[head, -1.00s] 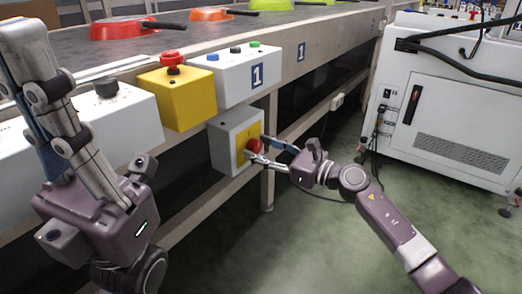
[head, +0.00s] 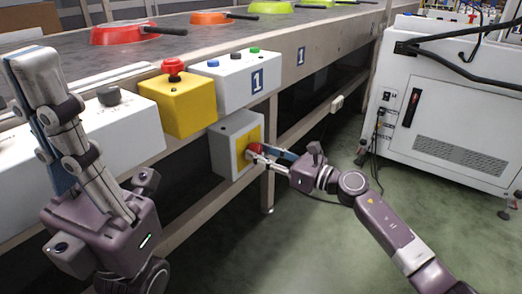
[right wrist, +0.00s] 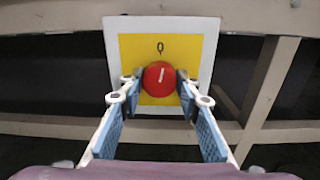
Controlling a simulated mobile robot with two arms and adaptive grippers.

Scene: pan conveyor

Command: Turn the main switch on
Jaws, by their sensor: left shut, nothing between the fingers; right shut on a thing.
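The main switch is a red round knob (right wrist: 158,78) on a yellow plate (right wrist: 134,50), on the front of a grey box (head: 222,151) under the conveyor edge. The knob carries a white line, tilted a little from upright in the right wrist view, with a dark mark above it on the plate. My right gripper (head: 254,152) is shut on the red knob, one finger on each side of it, as the right wrist view (right wrist: 158,82) shows. My left gripper (head: 35,55) is raised at the left, shut and empty, away from the switch.
Above the switch are a yellow box with a red mushroom button (head: 174,68) and a white button box (head: 236,80). A white box with a dark knob (head: 109,95) stands at left. Coloured pans (head: 124,33) lie on the conveyor. A white cabinet (head: 450,110) stands at right.

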